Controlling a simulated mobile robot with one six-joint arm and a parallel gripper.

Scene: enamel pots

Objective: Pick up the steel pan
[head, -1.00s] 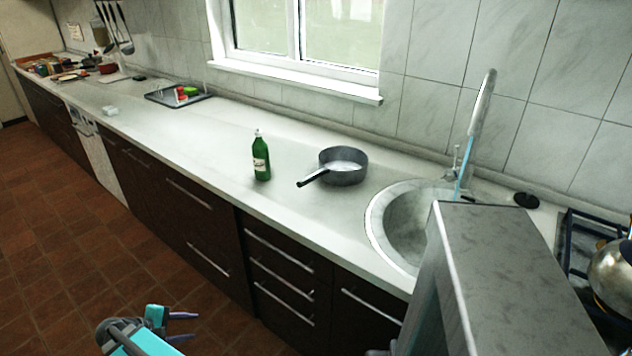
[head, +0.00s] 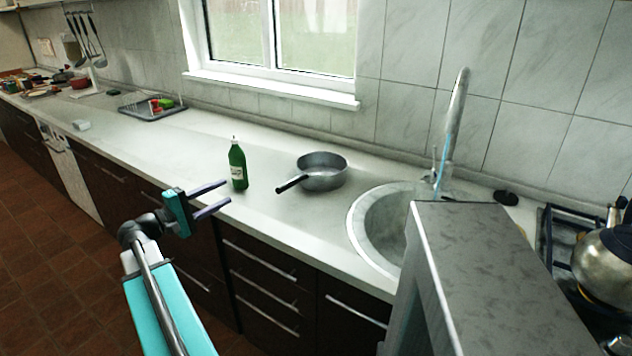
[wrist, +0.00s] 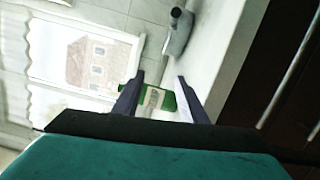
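The steel pan (head: 323,172) sits upright on the white counter, left of the sink, with its dark handle pointing left and toward the counter's front edge. My gripper (head: 228,194) is in front of the counter edge, left of the pan and apart from it. Its two fingers are spread with nothing held between them. In the wrist view the fingers (wrist: 159,100) are apart, with the green bottle beyond them. A grey pan shape (wrist: 178,34) shows at the top of that view.
A green bottle (head: 237,167) stands on the counter just left of the pan, close to my fingertips in the picture. The round sink (head: 375,228) and its faucet are right of the pan. A kettle (head: 606,262) stands on the stove at far right.

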